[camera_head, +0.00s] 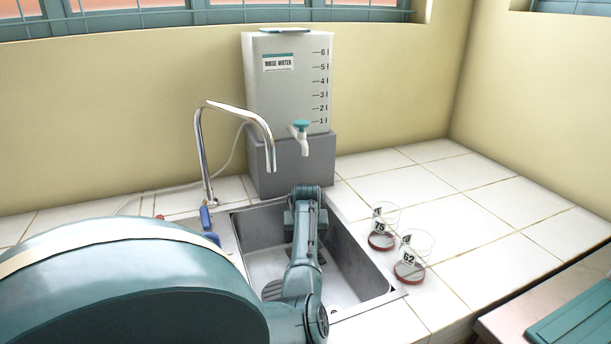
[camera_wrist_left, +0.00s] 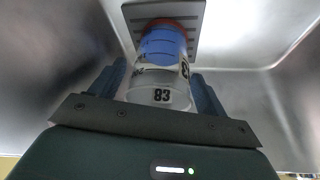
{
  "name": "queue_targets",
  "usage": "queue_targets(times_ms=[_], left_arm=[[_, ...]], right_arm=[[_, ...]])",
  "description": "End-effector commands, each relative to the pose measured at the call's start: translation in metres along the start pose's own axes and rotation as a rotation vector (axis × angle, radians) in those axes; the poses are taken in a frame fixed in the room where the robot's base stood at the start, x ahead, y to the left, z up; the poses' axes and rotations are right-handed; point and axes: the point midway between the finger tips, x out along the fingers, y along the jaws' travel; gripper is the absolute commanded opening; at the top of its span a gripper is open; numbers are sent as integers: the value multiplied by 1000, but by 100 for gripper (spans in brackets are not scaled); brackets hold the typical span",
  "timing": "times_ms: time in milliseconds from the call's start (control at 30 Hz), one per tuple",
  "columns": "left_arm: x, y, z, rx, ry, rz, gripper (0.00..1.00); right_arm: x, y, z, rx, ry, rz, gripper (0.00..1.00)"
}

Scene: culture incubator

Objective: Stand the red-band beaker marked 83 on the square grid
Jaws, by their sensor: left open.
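The beaker marked 83 (camera_wrist_left: 160,94) is clear. A blue section (camera_wrist_left: 162,44) shows at its far end, with a red band (camera_wrist_left: 166,23) there. A grey slotted square grid (camera_wrist_left: 136,24) lies behind that end in the left wrist view. The beaker appears upright on or just above it; contact is hidden. My left gripper (camera_wrist_left: 158,78) is open, with one finger on each side of the beaker. In the head view my left arm reaches into the sink and hides the gripper and this beaker. My right gripper is not in view.
The steel sink (camera_head: 350,262) has walls close around my left arm. A faucet (camera_head: 203,150) and rinse water tank (camera_head: 285,90) stand behind. Tiles at right are clear.

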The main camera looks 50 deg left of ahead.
Motion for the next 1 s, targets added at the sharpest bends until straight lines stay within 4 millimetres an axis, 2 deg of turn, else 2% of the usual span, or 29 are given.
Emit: queue_targets(times_ms=[300, 500, 700, 1000], left_arm=[[-65, 1, -1, 0, 4, 1, 75], [-100, 1, -1, 0, 3, 0, 75], [-116, 0, 0, 0, 1, 0, 75], [-117, 0, 0, 1, 0, 0, 75]], right_arm=[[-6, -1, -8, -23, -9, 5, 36], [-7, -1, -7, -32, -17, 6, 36], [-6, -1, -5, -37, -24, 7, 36], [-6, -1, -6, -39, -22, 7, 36]])
